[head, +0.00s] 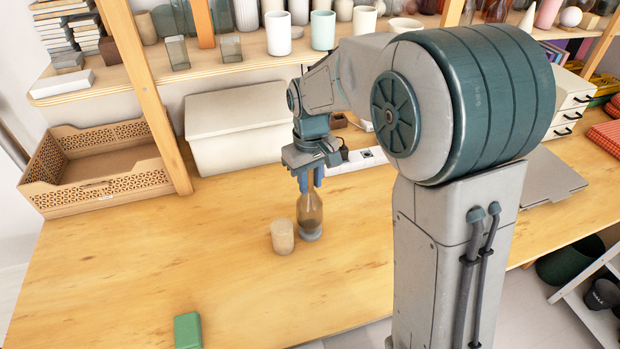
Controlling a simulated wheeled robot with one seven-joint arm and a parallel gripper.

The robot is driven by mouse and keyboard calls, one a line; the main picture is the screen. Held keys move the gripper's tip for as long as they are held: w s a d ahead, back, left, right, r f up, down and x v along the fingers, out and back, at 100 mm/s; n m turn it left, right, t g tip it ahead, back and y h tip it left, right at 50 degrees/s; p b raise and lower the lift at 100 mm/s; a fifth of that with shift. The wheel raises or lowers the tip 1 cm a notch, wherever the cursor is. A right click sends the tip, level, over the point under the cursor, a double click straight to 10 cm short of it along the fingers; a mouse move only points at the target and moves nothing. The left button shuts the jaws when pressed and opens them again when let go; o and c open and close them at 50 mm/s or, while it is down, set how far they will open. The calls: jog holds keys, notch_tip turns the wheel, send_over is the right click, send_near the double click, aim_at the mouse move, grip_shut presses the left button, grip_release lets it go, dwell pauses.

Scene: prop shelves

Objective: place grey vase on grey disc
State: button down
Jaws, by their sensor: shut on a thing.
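The grey vase (309,214) is a slim, see-through, brownish-grey bottle shape. It stands upright below my gripper (310,182). My gripper points down and its blue fingers are shut on the vase's neck. The grey disc (311,236) lies on the wooden table directly under the vase, and only its rim shows. The vase's bottom appears at the disc, but I cannot tell whether they touch.
A tan cup (282,237) stands close to the left of the vase. A green block (188,331) lies at the front. A cardboard tray (95,180), a white box (236,128) and a power strip (360,160) are behind. The left table is clear.

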jog(key=c, duration=1.6)
grip_release()
jog(key=shift+f, duration=0.2)
jog(key=o, duration=0.4)
jog(key=shift+r, duration=0.1)
notch_tip(320, 180, up, 12)
jog(key=shift+s+d+r, duration=0.1)
jog(key=shift+d+r, duration=0.05)
jog(key=shift+r, duration=0.05)
jog(key=s+d+f+m+t, duration=0.1)
jog(key=s+d+f+m, duration=0.1)
jog(key=s+d, duration=0.2)
jog(key=s+d+f+m+t, duration=0.1)
jog(key=s+d+f+m, duration=0.1)
jog(key=s+d, duration=0.3)
jog(key=s+d+f+m+t, duration=0.1)
jog(key=s+d, duration=0.3)
jog(key=s, duration=0.5)
jog(key=shift+s+d+f+m, duration=0.1)
jog(key=shift+s+f+m, duration=0.05)
jog(key=shift+f+m, duration=0.2)
jog(key=shift+s+d+f+m, duration=0.15)
jog(key=shift+f+m, duration=0.1)
jog(key=shift+f, duration=0.2)
